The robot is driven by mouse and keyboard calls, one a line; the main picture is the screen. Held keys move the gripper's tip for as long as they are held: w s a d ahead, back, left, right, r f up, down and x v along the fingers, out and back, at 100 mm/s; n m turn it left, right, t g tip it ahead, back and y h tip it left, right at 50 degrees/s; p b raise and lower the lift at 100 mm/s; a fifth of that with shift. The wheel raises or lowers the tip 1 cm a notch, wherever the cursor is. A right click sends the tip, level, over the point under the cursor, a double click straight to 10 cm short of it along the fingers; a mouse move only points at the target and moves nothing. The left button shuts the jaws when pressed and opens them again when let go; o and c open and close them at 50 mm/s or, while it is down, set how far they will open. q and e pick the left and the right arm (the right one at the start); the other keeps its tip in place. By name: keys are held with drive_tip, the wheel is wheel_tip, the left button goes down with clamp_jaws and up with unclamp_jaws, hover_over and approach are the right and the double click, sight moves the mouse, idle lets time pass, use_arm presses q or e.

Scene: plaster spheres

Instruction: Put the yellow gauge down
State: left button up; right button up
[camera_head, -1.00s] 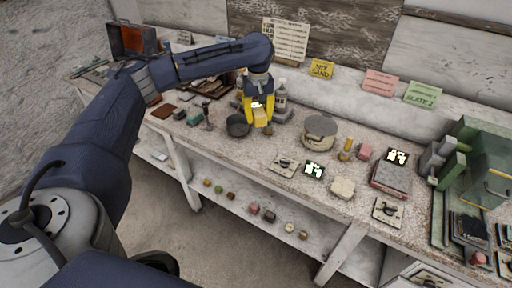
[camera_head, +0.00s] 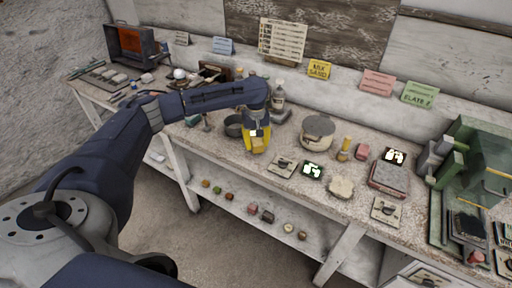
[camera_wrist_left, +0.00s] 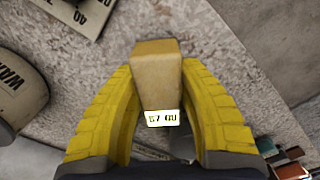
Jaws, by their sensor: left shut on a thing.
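The yellow gauge (camera_wrist_left: 157,72) is a tan-yellow block with a small lit display at its near end in the left wrist view. My left gripper (camera_head: 256,149), with yellow fingers, is shut on it, one finger on each side. In the head view the gripper points down at the front part of the stone worktop (camera_head: 225,163), between a dark bowl and a round lidded pot. The fingers hide most of the gauge there. I cannot tell whether the gauge touches the worktop. My right gripper is in neither view.
A dark bowl (camera_head: 233,126) stands left of the gripper, and a round pot (camera_head: 318,132) stands to its right. Bottles (camera_head: 278,97) stand behind. A lower shelf holds several small balls and blocks.

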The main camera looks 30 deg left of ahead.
use_arm(q)
drive_tip(key=shift+f, duration=1.1)
drive_tip(key=shift+f, duration=0.15)
drive_tip(key=o, duration=1.1)
drive_tip(key=shift+o, duration=0.2)
wheel_tip(320, 180, up, 12)
drive_tip(key=shift+r, duration=0.15)
